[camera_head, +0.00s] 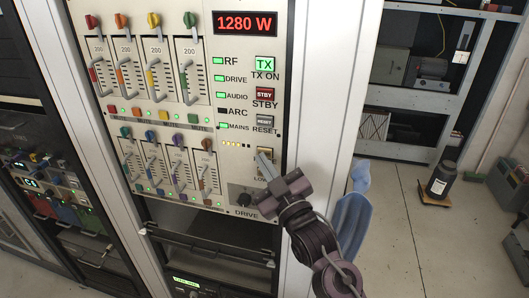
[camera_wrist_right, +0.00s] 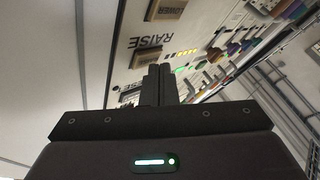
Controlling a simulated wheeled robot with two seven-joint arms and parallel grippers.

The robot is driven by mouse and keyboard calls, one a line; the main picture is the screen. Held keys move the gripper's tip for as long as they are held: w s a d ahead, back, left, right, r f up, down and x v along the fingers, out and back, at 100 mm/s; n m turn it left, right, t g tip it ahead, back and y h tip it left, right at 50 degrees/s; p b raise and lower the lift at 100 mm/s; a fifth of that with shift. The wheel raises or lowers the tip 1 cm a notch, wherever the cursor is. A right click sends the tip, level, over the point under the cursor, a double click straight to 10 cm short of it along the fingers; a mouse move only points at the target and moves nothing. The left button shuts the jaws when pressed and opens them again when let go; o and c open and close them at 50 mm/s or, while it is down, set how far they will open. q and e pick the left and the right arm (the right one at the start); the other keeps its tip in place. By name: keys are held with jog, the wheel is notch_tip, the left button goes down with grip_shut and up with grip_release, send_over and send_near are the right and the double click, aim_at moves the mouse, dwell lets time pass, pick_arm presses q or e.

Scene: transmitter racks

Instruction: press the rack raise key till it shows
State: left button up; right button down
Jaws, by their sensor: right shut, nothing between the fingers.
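The rack panel (camera_head: 232,120) carries a column of keys. A tan key (camera_head: 265,153) below RESET is partly covered by my right gripper (camera_head: 265,162) in the head view. In the right wrist view the raise key (camera_wrist_right: 145,59) lies beside the RAISE lettering, just left of my shut fingertips (camera_wrist_right: 160,68). The fingers are empty; I cannot tell whether they touch the key. The lower key (camera_wrist_right: 166,9) is at the top of that view. The red display (camera_head: 244,23) reads 1280 W. My left gripper is not in view.
The green-lit TX key (camera_head: 265,64), red STBY key (camera_head: 265,94) and grey RESET key (camera_head: 265,120) sit above. The drive knob (camera_head: 243,198) is close to my right gripper's left. Coloured levers (camera_head: 155,60) fill the panel's left. Open floor (camera_head: 400,220) lies right.

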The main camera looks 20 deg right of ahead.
jog(key=shift+w+d, duration=0.15)
jog(key=shift+w, duration=0.1)
dwell(0.8)
jog(key=shift+s+a, duration=0.4)
jog(key=shift+s, duration=0.25)
jog(key=shift+a, duration=0.1)
jog(key=shift+s+a, duration=0.45)
jog(key=shift+s, duration=0.25)
jog(key=shift+s+a, duration=0.4)
jog(key=shift+s, duration=0.25)
jog(key=shift+s+a, duration=0.45)
jog(key=shift+s, duration=0.25)
